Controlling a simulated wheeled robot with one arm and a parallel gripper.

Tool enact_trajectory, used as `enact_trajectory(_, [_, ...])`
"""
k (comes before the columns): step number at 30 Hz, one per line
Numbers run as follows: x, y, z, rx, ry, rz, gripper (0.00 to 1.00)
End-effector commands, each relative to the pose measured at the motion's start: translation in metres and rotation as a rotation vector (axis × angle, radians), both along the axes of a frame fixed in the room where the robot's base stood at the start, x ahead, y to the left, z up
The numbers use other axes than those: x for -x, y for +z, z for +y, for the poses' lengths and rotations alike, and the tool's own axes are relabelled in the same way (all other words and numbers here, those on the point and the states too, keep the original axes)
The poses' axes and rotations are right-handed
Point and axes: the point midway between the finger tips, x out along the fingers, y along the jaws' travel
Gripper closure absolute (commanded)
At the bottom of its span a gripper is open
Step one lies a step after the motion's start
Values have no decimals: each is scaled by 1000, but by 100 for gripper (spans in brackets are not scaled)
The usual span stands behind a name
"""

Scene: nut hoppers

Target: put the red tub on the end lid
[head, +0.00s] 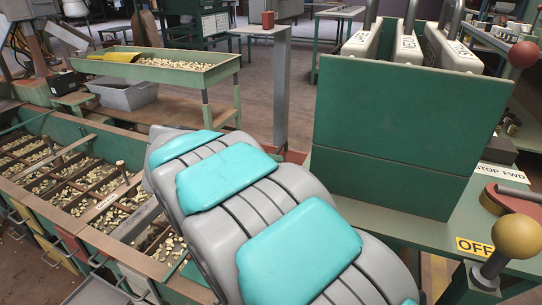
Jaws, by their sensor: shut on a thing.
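A small red tub-like container (268,19) stands upright on a small grey table on a post, at the top middle of the head view. I cannot tell for sure that it is the task's tub. Several pale lid-like covers with labels and grey handles stand at the upper right, behind a green panel; one is the left cover (359,43). I cannot tell which is the end lid. My grey and teal arm fills the lower middle and hides what lies behind it. My gripper is not in view, nor is anything it may hold.
The green panel (395,130) stands upright right of my arm. Divided green bins (60,130) of nuts run along the left. A green tray of nuts (165,55) and a grey bin (122,97) stand behind. Yellow (517,236) and red (524,54) knobs rise at the right.

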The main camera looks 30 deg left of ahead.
Motion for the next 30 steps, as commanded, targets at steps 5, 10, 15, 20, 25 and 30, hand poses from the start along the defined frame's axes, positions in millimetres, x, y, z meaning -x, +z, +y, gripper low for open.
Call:
enact_trajectory(5, [0,1,0,-2,0,-1,78])
enact_trajectory(10, [0,1,0,-1,0,0,59])
enact_trajectory(15, [0,1,0,-1,0,0,55])
enact_trajectory(20, [2,2,0,-1,0,0,55])
enact_trajectory(25, [17,11,5,-1,1,0,55])
enact_trajectory(30, [45,28,13,-4,4,1,55])
